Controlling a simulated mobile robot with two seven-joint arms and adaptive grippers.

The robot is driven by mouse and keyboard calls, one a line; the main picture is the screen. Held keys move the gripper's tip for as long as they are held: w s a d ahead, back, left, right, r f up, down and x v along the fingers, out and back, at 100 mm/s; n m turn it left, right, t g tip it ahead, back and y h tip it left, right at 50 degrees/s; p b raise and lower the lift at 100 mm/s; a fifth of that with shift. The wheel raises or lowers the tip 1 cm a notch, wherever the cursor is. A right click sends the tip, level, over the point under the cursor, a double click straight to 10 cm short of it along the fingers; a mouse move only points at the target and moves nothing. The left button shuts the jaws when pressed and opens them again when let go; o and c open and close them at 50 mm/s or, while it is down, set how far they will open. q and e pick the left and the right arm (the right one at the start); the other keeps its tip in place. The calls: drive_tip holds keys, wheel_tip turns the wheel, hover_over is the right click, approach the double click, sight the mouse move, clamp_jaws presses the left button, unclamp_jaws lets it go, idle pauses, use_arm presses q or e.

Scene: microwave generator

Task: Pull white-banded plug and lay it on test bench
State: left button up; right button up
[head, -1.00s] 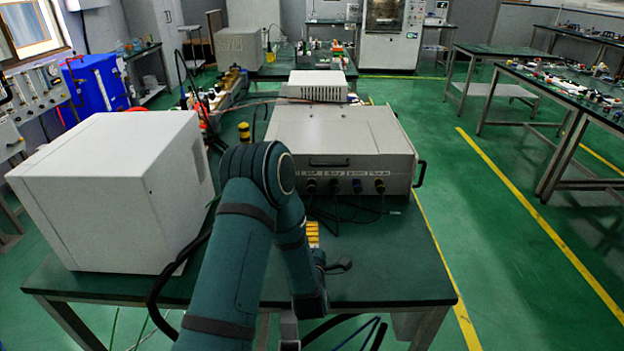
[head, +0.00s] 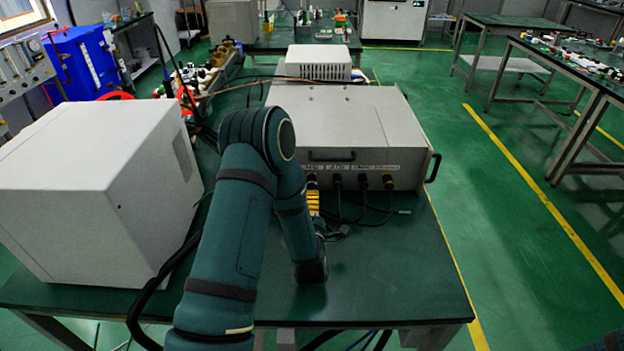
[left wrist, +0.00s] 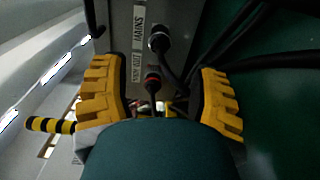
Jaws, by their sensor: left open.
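The white-banded plug (left wrist: 158,40) sits on the instrument's grey panel at the top of the left wrist view, with a black cable running from it. A red-banded plug (left wrist: 152,82) is lower, between the fingers in that view. My left gripper (left wrist: 160,95) is open, with a yellow ribbed finger on each side and nothing gripped. The white-banded plug lies beyond its fingertips. In the head view, my left gripper (head: 322,208) is low in front of the row of connectors, partly hidden by my arm. The test bench (head: 400,275) is dark green.
The grey instrument (head: 350,120) stands on the bench, with several cables at its front. A large white box (head: 90,200) stands at left. The bench top right of my arm is mostly clear. A yellow-and-black striped post (left wrist: 50,125) shows in the left wrist view.

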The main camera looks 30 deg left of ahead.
sight(312, 184)
idle(0.3)
use_arm(q)
drive_tip(key=shift+x, duration=4.45)
clamp_jaws()
drive_tip(key=shift+d, duration=0.1)
drive_tip(key=shift+v, duration=2.9)
drive_tip(key=shift+f, duration=0.15)
